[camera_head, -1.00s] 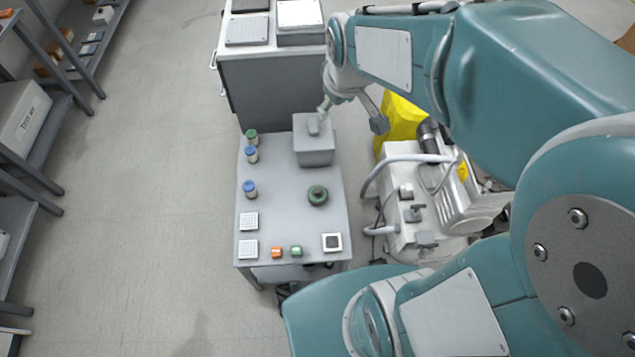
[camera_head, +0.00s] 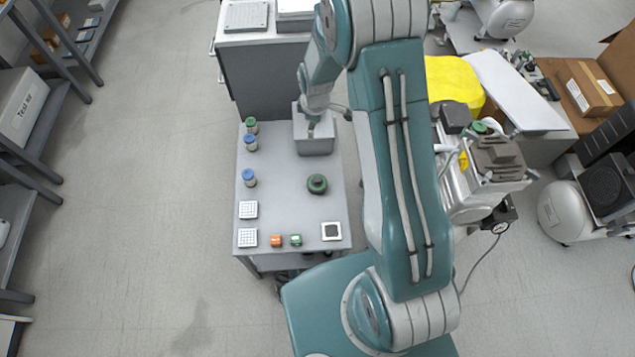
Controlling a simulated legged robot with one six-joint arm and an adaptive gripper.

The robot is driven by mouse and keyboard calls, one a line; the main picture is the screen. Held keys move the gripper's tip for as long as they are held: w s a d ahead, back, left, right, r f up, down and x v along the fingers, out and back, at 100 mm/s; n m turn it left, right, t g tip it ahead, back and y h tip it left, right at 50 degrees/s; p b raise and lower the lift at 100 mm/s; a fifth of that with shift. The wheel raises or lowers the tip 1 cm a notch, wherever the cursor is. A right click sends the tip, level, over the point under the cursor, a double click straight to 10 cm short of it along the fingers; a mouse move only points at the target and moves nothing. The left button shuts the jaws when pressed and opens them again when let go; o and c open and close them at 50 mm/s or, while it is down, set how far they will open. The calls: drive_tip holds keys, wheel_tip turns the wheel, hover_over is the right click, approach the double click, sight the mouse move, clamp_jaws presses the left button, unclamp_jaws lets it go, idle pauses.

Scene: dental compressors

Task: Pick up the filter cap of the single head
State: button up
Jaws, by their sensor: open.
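A dark green round cap (camera_head: 317,184) lies on the grey table (camera_head: 285,205), right of its middle. Another green round part (camera_head: 480,127) sits on top of the compressor (camera_head: 490,165) on the right; I cannot tell which of the two is the single head's filter cap. My gripper (camera_head: 328,118) is open and empty, pointing down over the grey box (camera_head: 315,143) at the table's far end. My wrist partly hides its fingers. It is apart from both green parts, and whether it touches the box is unclear.
Several small jars (camera_head: 249,178) line the table's left side. Two white grids (camera_head: 248,210), an orange block (camera_head: 277,240) and a green block (camera_head: 296,240) are near the front. A cabinet (camera_head: 265,75) stands behind. Open floor lies left.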

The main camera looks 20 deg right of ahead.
sight(317, 179)
drive_tip(key=f+n, duration=0.1)
drive_tip(key=f, duration=0.7)
drive_tip(key=s+f+n+g, duration=0.1)
drive_tip(key=f, duration=0.6)
drive_tip(key=s+f+n, duration=0.1)
drive_tip(key=f, duration=0.7)
drive_tip(key=shift+a+f+n, duration=0.15)
drive_tip(key=shift+f+n, duration=0.2)
drive_tip(key=shift+n, duration=0.05)
drive_tip(key=shift+w+d+f, duration=0.1)
drive_tip(key=shift+d+f, duration=0.05)
drive_tip(key=shift+f, duration=1.2)
drive_tip(key=shift+w+d+f, duration=0.1)
drive_tip(key=shift+d+f, duration=0.05)
drive_tip(key=shift+f, duration=1.2)
clamp_jaws()
drive_tip(key=shift+s, duration=0.1)
